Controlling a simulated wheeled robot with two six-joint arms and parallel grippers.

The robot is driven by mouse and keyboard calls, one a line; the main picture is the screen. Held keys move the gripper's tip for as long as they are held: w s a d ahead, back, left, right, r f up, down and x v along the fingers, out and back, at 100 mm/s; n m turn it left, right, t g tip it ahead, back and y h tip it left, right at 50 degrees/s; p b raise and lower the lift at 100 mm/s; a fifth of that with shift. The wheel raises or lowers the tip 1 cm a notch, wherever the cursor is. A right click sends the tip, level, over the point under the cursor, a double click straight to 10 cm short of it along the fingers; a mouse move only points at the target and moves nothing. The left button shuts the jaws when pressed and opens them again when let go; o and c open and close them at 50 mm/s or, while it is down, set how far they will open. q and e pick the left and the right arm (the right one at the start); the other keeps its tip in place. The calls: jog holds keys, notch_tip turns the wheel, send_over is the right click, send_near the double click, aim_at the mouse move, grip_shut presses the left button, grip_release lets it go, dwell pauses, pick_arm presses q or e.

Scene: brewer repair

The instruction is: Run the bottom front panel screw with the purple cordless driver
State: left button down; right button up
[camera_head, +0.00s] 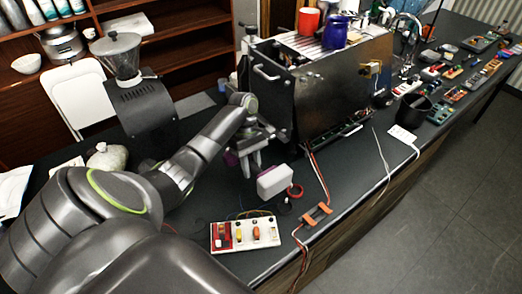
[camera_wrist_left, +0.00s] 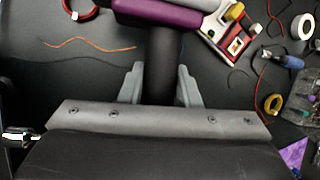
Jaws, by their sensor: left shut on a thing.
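My left gripper (camera_head: 250,160) is shut on the black handle of the purple cordless driver (camera_head: 231,158), in front of the brewer's lower front. In the left wrist view the black handle runs between the fingers (camera_wrist_left: 160,85), and the driver's purple and grey end (camera_wrist_left: 165,14) shows beyond them. A pale block (camera_head: 275,180) beside the fingers looks like the driver's foot. The metal brewer (camera_head: 330,85) stands on the counter behind the gripper. Its bottom front panel screw and the driver's tip cannot be made out. My right gripper is not in view.
A white board with coloured parts (camera_head: 245,234) and a red ring (camera_head: 295,191) lie near the gripper. An orange piece with wires (camera_head: 317,214) lies near the counter's edge. A black grinder (camera_head: 140,105) stands left. A black cup (camera_head: 412,110) and several tools are right.

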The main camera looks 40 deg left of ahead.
pick_arm(q)
jog(key=shift+s+a+r, duration=0.15)
jog(key=shift+s+a, duration=0.05)
jog(key=shift+s, duration=0.6)
jog(key=shift+w+d, duration=0.3)
jog(key=shift+w, duration=0.65)
jog(key=shift+w+d, duration=0.3)
jog(key=shift+w, duration=0.6)
jog(key=shift+w+d, duration=0.25)
jog(key=shift+w, duration=0.4)
jog(key=shift+r, duration=0.1)
jog(key=shift+s+a, duration=0.25)
jog(key=shift+s, duration=0.45)
jog(key=shift+s+a, duration=0.2)
jog(key=shift+s, duration=0.55)
jog(key=shift+s+a, duration=0.25)
jog(key=shift+s, duration=0.45)
